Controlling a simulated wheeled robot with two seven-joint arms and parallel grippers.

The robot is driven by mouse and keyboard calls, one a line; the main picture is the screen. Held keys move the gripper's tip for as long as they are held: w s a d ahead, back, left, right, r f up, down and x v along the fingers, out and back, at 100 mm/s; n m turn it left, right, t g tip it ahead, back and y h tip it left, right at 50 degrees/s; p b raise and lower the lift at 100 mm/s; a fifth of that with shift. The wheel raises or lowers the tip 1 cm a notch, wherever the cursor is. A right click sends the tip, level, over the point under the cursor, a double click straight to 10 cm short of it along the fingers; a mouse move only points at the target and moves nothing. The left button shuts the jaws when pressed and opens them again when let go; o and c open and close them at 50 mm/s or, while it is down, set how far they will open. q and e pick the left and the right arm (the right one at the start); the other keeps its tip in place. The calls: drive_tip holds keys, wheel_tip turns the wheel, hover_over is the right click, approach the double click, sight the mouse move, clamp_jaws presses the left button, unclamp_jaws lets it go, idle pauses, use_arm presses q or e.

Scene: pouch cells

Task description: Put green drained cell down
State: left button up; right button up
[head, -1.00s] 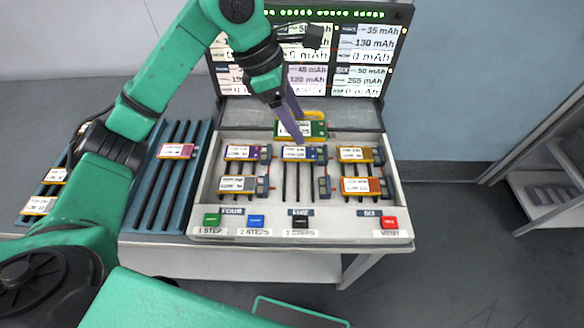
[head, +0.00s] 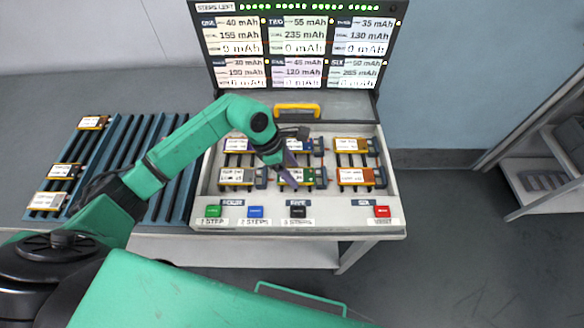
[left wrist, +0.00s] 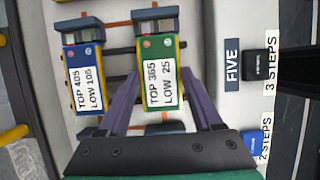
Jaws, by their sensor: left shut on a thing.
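The green drained cell (left wrist: 160,82) has a white label reading TOP 365, LOW 25. My left gripper (left wrist: 161,88) is shut on it, with one purple finger along each side. In the head view the green cell (head: 296,177) is at the front middle bay, above the FIVE mark, partly hidden by my gripper (head: 289,178). Its terminal end is at a dark connector block (left wrist: 154,22); I cannot tell whether it rests fully on the rails. A blue cell (left wrist: 83,83) lies parallel beside it, apart. My right gripper is not in view.
Cells fill the neighbouring bays, including an orange one (head: 355,177) on the right. Coloured buttons, such as the black one (head: 298,211), line the tester's front edge. A slotted blue rack (head: 120,150) stands left. The display (head: 300,50) stands behind.

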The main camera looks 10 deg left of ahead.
use_arm(q)
drive_tip(key=shift+f, duration=0.1)
drive_tip(key=shift+f+b, duration=0.15)
drive_tip(key=shift+b, duration=0.15)
drive_tip(key=o, duration=1.3)
drive_tip(key=shift+r, duration=0.25)
drive_tip(key=b+v, duration=0.2)
drive_tip(key=v, duration=1)
